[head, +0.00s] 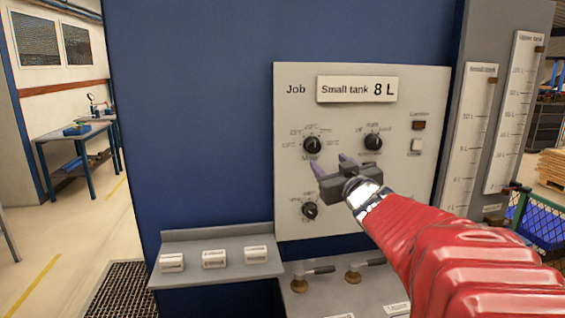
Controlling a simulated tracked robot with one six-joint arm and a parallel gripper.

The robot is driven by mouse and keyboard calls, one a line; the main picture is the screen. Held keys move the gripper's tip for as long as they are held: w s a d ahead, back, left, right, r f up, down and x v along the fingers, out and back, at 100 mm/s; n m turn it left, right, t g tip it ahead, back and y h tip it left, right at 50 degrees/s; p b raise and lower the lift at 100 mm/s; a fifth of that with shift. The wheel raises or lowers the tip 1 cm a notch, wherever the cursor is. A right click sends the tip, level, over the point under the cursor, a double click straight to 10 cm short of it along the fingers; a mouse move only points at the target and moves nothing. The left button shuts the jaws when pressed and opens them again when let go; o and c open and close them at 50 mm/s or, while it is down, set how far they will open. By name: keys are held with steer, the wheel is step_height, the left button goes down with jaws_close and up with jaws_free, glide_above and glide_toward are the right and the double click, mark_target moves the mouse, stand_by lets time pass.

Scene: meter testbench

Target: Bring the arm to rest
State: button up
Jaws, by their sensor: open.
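My gripper (335,168) is at the end of my red arm, which reaches in from the lower right. Its two purple-grey fingers stand apart with nothing visible between them. It is in front of the light grey control panel (290,110), below two black knobs (312,145) (373,142) and to the upper right of a third knob (310,211). Whether the fingers touch the panel, I cannot tell. The panel's sign (358,90) reads "Small tank 8 L". My arm hides the panel's lower right part.
A grey shelf (215,236) with several labelled pieces is at the lower left. Two valves with handles (299,278) (354,272) stand on a ledge below the panel. Two tank scales (468,140) (515,110) are at the right. Open floor (70,225) lies left of the blue cabinet.

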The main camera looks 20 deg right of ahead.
steer(key=shift+s, duration=0.65)
